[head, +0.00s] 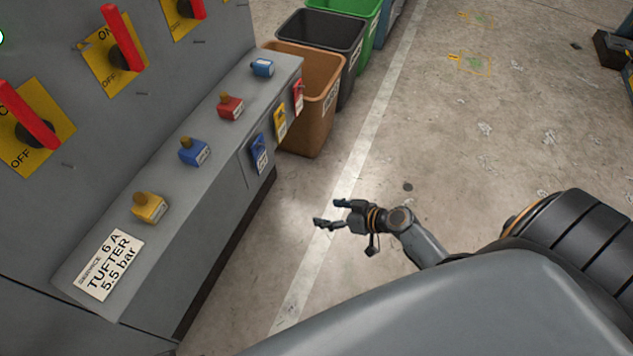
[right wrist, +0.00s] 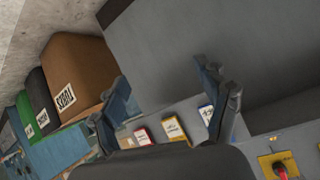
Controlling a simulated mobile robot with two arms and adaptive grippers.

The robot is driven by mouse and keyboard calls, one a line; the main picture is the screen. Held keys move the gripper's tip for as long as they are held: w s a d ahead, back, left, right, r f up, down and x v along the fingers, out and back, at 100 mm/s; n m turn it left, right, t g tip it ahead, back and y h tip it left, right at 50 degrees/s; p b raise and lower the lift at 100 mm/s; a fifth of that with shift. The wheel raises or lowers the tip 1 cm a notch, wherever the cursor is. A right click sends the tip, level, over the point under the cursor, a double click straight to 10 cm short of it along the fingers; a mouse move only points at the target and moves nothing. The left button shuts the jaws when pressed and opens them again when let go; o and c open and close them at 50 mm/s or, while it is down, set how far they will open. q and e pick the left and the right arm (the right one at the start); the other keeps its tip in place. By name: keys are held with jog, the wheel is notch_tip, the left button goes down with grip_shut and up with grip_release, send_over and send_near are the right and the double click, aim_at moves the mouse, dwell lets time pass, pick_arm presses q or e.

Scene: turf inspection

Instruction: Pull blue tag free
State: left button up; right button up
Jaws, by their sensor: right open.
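The blue tag (head: 259,153) hangs on the front face of the grey ledge (head: 100,255), left of a yellow tag (head: 280,120) and a red tag (head: 298,96). My right gripper (head: 326,212) is open and empty above the floor, to the right of the ledge and apart from the tags. In the right wrist view the blue tag (right wrist: 205,114) shows partly behind one finger, beside the yellow tag (right wrist: 174,129) and red tag (right wrist: 144,135). The open right gripper (right wrist: 165,105) frames them from a distance. My left gripper is not in view.
Red-handled switches (head: 122,50) are on the panel above. A brown bin (head: 318,110) stands behind the ledge's far end.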

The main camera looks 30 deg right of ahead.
jog(key=w+r+n+t+y+b, duration=0.2)
jog(key=w+r+t+y+b, duration=0.15)
jog(key=r, duration=0.55)
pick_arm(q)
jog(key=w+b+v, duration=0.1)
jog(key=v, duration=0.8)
pick_arm(e)
jog(key=n+y, duration=0.2)
jog(key=n, duration=0.1)
send_near(264, 149)
jog(key=s+d+r, duration=0.1)
jog(key=s+r, duration=0.1)
jog(key=s, duration=0.3)
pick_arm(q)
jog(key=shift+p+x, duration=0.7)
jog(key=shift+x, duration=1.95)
pick_arm(e)
jog(key=shift+t, duration=0.25)
jog(key=shift+x, duration=6.65)
jog(key=shift+w+d, duration=0.15)
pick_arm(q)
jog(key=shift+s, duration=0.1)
pick_arm(e)
jog(key=c, duration=1.3)
